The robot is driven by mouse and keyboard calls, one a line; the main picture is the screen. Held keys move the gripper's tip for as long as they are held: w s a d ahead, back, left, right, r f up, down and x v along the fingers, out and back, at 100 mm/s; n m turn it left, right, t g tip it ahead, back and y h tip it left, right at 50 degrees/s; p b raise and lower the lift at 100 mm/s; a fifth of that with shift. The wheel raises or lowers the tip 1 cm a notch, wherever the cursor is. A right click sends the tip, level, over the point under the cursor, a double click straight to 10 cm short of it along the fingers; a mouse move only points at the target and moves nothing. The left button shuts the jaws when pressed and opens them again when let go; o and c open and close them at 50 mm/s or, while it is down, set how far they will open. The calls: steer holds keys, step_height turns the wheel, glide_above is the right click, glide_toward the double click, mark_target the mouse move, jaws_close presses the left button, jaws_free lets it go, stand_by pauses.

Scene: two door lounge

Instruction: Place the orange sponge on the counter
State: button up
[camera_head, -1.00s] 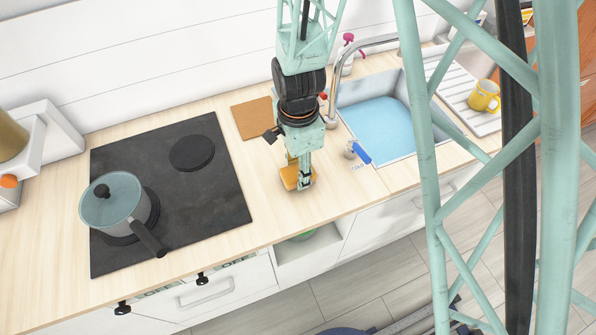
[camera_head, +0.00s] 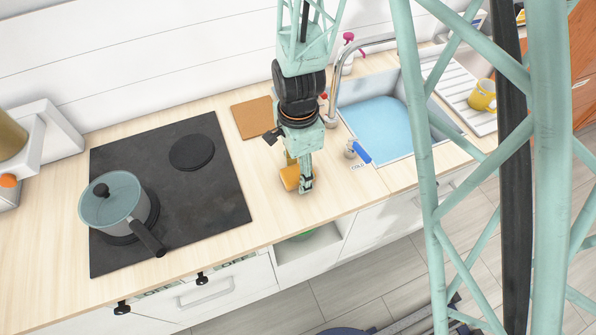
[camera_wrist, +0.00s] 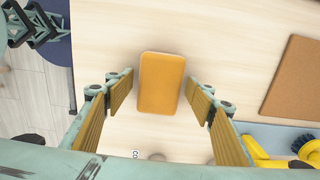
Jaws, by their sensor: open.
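The orange sponge (camera_head: 290,177) lies flat on the light wooden counter (camera_head: 340,208), between the stove and the sink. In the wrist view the sponge (camera_wrist: 161,82) lies between the two fingers of my gripper (camera_wrist: 160,95), with a visible gap on each side. My gripper (camera_head: 296,180) is open at the sponge in the head view, pointing down and partly hiding it.
A black stovetop (camera_head: 215,198) with a lidded pot (camera_head: 113,203) is to the left. A cork board (camera_head: 252,118) lies behind. A yellow mug (camera_head: 483,95) stands on the drainboard.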

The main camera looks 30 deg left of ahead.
mark_target(298, 172)
steer(key=shift+r, duration=0.15)
step_height(298, 172, up, 12)
steer(key=shift+p, duration=0.35)
stand_by(0.7)
steer(key=shift+r, duration=0.15)
stand_by(0.5)
